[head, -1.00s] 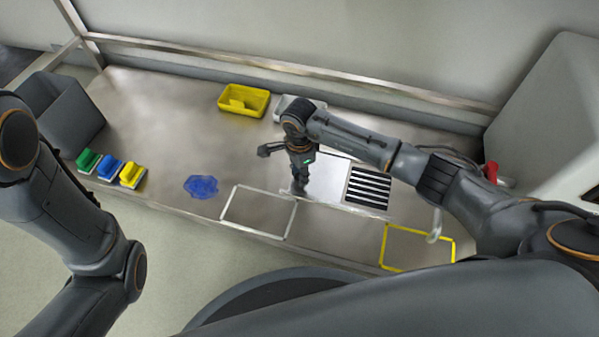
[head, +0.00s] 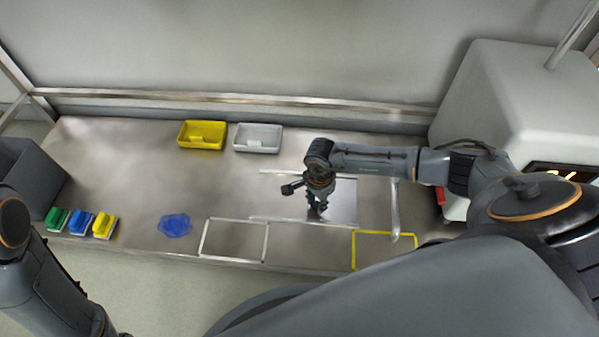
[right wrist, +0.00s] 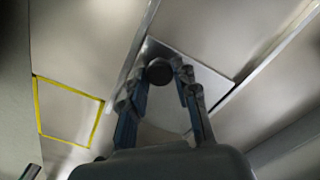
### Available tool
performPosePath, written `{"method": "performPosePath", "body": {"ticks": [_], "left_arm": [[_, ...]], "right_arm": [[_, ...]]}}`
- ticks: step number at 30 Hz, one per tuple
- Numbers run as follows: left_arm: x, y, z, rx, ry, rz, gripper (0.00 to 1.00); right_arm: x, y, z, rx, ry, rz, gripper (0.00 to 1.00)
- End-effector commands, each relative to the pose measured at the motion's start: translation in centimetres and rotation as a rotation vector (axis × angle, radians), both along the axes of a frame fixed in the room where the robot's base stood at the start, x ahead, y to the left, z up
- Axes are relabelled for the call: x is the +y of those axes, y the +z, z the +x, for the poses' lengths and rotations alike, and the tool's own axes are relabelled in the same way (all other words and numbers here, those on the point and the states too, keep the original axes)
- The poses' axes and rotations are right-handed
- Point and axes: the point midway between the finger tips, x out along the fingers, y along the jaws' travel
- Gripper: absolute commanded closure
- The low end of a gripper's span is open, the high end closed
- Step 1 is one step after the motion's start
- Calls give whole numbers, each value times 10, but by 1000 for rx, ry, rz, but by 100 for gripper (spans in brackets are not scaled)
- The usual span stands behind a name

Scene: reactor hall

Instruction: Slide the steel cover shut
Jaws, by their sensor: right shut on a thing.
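The steel cover (head: 345,200) is a bright flat plate lying between two thin rails on the bench in the head view. It also shows in the right wrist view (right wrist: 205,82). My right gripper (head: 317,213) is over the cover's left part, pointing down. In the right wrist view its fingers (right wrist: 162,78) are closed around a round black knob (right wrist: 158,70) on the cover. No striped grating shows beside the cover. My left arm shows at the left edge of the head view, but its gripper is out of frame.
A yellow tray (head: 202,135) and a white tray (head: 258,138) stand at the back. A curved pipe (head: 395,210) stands right of the cover.

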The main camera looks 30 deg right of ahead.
Motion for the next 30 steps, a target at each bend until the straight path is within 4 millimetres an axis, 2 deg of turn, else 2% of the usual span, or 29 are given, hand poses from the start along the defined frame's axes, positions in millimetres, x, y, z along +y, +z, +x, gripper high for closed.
{"method": "performPosePath", "body": {"ticks": [9,10,12,13,23,26,30], "left_arm": [[0,0,0,0,0,0,100],[0,0,0,0,0,0,100],[0,0,0,0,0,0,100],[0,0,0,0,0,0,100],[0,0,0,0,0,0,100],[0,0,0,0,0,0,100],[0,0,0,0,0,0,100]], "right_arm": [[-6,-1,-4,9,-1,-10,100],[-6,-1,-4,10,-2,-10,65],[-6,-1,-4,10,-2,-10,50],[-6,-1,-4,9,-2,-10,48],[-4,2,-2,5,-1,-5,48],[-4,12,-1,3,-1,-4,48],[-4,38,-1,1,0,-5,48]]}}
